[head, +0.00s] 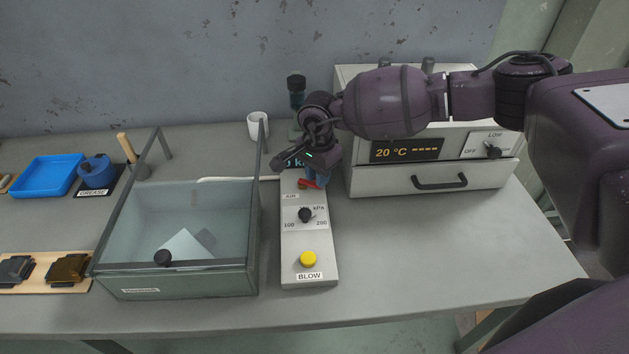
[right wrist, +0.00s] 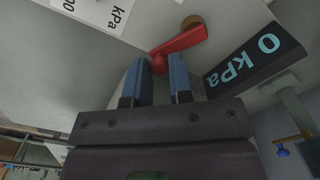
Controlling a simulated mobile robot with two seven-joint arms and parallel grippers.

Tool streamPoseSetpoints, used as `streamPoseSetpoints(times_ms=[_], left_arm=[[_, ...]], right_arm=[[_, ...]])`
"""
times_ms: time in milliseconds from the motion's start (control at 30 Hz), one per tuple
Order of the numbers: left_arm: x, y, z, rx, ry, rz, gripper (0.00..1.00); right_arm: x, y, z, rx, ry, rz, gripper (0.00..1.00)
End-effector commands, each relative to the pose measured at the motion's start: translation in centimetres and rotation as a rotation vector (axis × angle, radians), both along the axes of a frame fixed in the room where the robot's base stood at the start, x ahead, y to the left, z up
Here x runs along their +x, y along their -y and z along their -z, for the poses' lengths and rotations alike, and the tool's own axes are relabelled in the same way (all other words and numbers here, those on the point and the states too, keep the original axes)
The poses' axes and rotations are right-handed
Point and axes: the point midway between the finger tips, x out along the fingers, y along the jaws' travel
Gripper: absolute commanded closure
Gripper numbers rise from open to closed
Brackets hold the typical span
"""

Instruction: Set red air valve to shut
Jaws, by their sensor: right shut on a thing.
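The red air valve (head: 312,184) is a small red lever near the back of the grey control panel (head: 291,258), above the AIR label. In the right wrist view the red lever (right wrist: 183,43) runs from a brass pivot at upper right down to a rounded end between my blue fingers. My right gripper (right wrist: 160,65) is shut on that end of the lever. In the head view my right gripper (head: 316,178) comes down over the panel's back and partly hides the valve. A 0 kPa display (right wrist: 255,60) sits beside the lever. My left gripper is not in view.
The panel also has a black kPa knob (head: 305,214) and a yellow BLOW button (head: 308,259). A glass-walled box (head: 180,281) stands left of it. An oven-like unit (head: 430,180) reading 20 °C stands behind right. The table at front right is clear.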

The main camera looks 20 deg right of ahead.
Motion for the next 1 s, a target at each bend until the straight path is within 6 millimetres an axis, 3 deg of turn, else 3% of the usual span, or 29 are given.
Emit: streamPoseSetpoints(times_ms=[33,300,667,1000], left_arm=[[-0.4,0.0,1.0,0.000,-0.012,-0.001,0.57],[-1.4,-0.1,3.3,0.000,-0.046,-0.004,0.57],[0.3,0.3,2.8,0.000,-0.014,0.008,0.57],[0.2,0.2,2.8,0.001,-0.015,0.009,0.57]], right_arm=[[0.2,0.1,0.4,0.001,-0.003,-0.043,1.00],[0.9,0.6,0.3,0.001,-0.002,-0.263,1.00],[1.5,0.8,0.1,0.000,0.000,-0.433,1.00],[1.7,0.9,-0.1,0.000,0.002,-0.471,1.00]])
